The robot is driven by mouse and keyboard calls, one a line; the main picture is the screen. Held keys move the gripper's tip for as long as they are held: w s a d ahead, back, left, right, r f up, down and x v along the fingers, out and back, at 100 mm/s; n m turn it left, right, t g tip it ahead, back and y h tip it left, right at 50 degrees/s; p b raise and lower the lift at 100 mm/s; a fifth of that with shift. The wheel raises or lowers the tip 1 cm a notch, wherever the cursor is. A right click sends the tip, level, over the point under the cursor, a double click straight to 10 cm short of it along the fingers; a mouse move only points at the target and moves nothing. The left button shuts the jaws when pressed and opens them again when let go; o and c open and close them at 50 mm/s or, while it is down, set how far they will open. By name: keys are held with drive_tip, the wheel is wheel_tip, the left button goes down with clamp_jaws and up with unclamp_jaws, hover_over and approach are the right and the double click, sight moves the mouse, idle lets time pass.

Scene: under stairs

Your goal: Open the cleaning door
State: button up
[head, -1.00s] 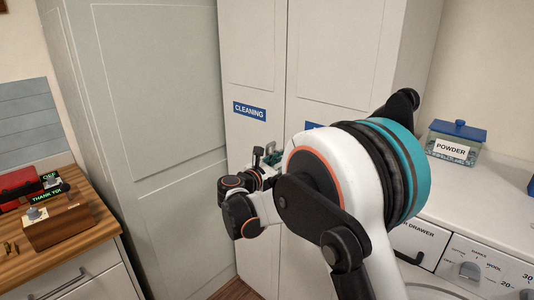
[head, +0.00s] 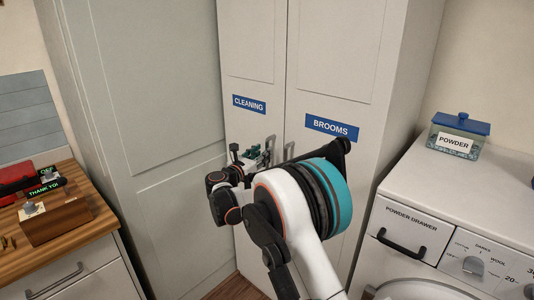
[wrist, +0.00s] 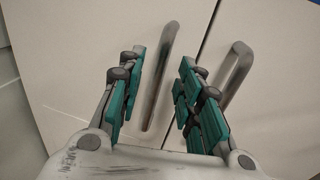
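The cleaning door (head: 250,50) is the narrow left door of a white cupboard, with a blue CLEANING label. It looks shut, flush with the door beside it. Its metal bar handle (wrist: 160,80) runs between the two fingers of my gripper (wrist: 163,60) in the wrist view. The fingers have teal pads and are open, one on each side of the handle, with gaps visible. In the head view my gripper (head: 252,158) is at handle height before this door, and my arm hides part of the door's lower area.
The brooms door (head: 335,50) is on the right; its handle (wrist: 234,72) is just right of my right finger. A grey-green cabinet (head: 150,90) stands left. A wooden counter (head: 75,215) is farther left. A washing machine (head: 440,200) with a powder box (head: 458,138) stands right.

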drive_tip(key=x, duration=0.4)
drive_tip(key=shift+w+d+b, duration=0.1)
drive_tip(key=shift+w+b, duration=0.05)
drive_tip(key=shift+b, duration=0.25)
clamp_jaws()
